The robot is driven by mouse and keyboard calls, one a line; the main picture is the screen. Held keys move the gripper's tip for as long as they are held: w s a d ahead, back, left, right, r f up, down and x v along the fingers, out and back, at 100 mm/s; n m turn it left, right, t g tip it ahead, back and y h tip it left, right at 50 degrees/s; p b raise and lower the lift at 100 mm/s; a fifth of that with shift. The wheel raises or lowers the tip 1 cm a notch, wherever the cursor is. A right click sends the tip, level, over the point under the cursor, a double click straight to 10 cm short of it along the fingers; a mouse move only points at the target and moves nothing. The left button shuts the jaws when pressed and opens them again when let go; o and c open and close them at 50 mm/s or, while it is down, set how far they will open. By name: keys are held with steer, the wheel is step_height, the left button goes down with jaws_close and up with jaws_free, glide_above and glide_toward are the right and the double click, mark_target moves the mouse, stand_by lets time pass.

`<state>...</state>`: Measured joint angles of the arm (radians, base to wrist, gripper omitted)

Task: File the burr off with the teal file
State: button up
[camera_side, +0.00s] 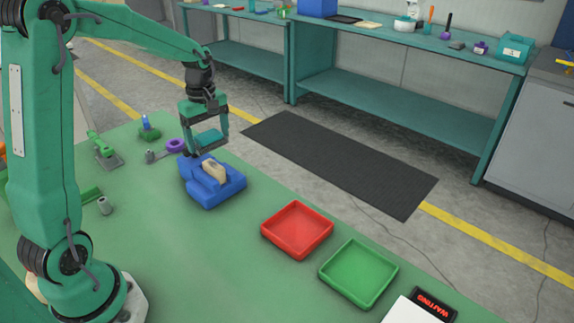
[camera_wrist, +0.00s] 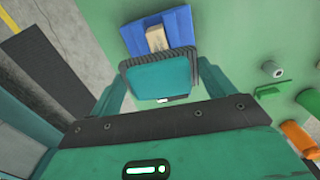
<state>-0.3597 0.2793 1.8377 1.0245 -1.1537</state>
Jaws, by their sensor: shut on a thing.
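My gripper (camera_side: 206,146) is shut on the teal file (camera_side: 208,137), a teal block with a dark ridged edge. The file also shows between my fingers in the wrist view (camera_wrist: 160,82). A blue vise (camera_side: 208,192) stands on the green table below and just in front of my gripper. It holds a tan block (camera_side: 214,171) upright in its jaws. The vise (camera_wrist: 180,26) and the block (camera_wrist: 155,38) show beyond the file in the wrist view. I cannot tell whether the file touches the block. The burr is too small to make out.
A red tray (camera_side: 297,229), a green tray (camera_side: 358,273) and a sign reading WAITING (camera_side: 432,304) stand to the right. The table's middle foreground is clear.

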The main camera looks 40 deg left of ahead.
mark_target(215, 166)
steer(key=shift+f, duration=0.1)
steer(key=shift+f, duration=2.15)
steer(key=shift+f, duration=0.85)
stand_by(2.8)
steer(key=shift+a, duration=0.2)
steer(key=shift+a+r, duration=0.1)
steer(key=shift+a, duration=0.3)
steer(key=shift+d, duration=1.2)
steer(key=shift+a, duration=0.1)
